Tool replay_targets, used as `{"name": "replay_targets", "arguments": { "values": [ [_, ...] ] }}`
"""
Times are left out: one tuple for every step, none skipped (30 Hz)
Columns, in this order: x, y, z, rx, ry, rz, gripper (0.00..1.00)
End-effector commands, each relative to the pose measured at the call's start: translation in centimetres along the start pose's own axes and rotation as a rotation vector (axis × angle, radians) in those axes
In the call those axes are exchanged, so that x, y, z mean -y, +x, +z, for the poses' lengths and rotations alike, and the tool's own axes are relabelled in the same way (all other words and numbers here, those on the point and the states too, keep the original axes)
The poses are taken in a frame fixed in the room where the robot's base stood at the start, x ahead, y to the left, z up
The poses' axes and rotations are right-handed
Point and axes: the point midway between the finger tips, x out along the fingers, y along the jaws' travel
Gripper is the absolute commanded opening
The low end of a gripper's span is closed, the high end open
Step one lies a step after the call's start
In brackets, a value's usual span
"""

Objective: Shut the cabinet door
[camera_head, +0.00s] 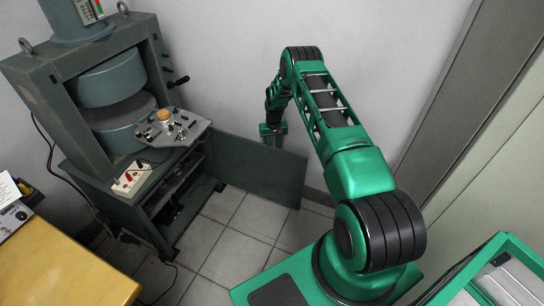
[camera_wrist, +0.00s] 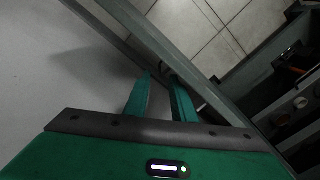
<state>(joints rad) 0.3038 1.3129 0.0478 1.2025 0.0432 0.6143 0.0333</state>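The cabinet (camera_head: 145,205) is a grey-green box under the large magnet, with its front open and its inside showing. Its flat door (camera_head: 262,172) stands swung wide open to the right, its far side towards the wall. My gripper (camera_head: 272,130) is near the door's top edge, with the fingers pointing down. In the wrist view my gripper (camera_wrist: 160,74) has its two green fingers apart, with nothing visible held between them. The door (camera_wrist: 192,68) crosses that view as a diagonal strip close to the right finger. I cannot tell whether they touch.
The magnet (camera_head: 112,85) stands on the cabinet, with an instrument plate (camera_head: 172,127) jutting out in front. A wooden table (camera_head: 60,265) is at lower left, with cables on the floor beside it. The wall is close behind the door. Tiled floor (camera_head: 225,245) in front is clear.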

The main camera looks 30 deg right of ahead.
Motion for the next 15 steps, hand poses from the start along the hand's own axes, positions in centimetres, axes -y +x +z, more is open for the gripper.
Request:
{"name": "replay_targets", "arguments": {
  "values": [
    [0.0,1.0,0.0,0.001,0.000,0.000,0.23],
    [0.0,1.5,0.0,0.001,0.000,0.000,0.23],
    [0.0,2.1,0.1,0.001,0.000,0.000,0.23],
    [0.0,2.5,0.0,0.001,0.000,0.000,0.23],
    [0.0,2.9,0.0,0.000,0.000,0.000,0.23],
    [0.0,3.3,0.0,0.001,0.000,0.000,0.23],
    [0.0,3.7,0.0,0.001,0.000,0.000,0.23],
    [0.0,3.9,0.0,0.000,0.000,0.000,0.23],
    [0.0,4.2,-0.1,-0.001,0.000,0.000,0.23],
    [0.0,4.3,-0.1,-0.001,0.000,0.000,0.23],
    [0.0,4.5,-0.1,-0.001,0.000,0.000,0.23],
    [0.0,4.6,0.0,-0.001,0.000,0.000,0.23],
    [0.0,4.7,0.0,-0.001,0.000,0.000,0.23],
    [0.0,4.8,0.0,0.000,0.000,0.000,0.23],
    [0.0,4.8,0.0,-0.001,0.000,0.000,0.23]
  ]
}}
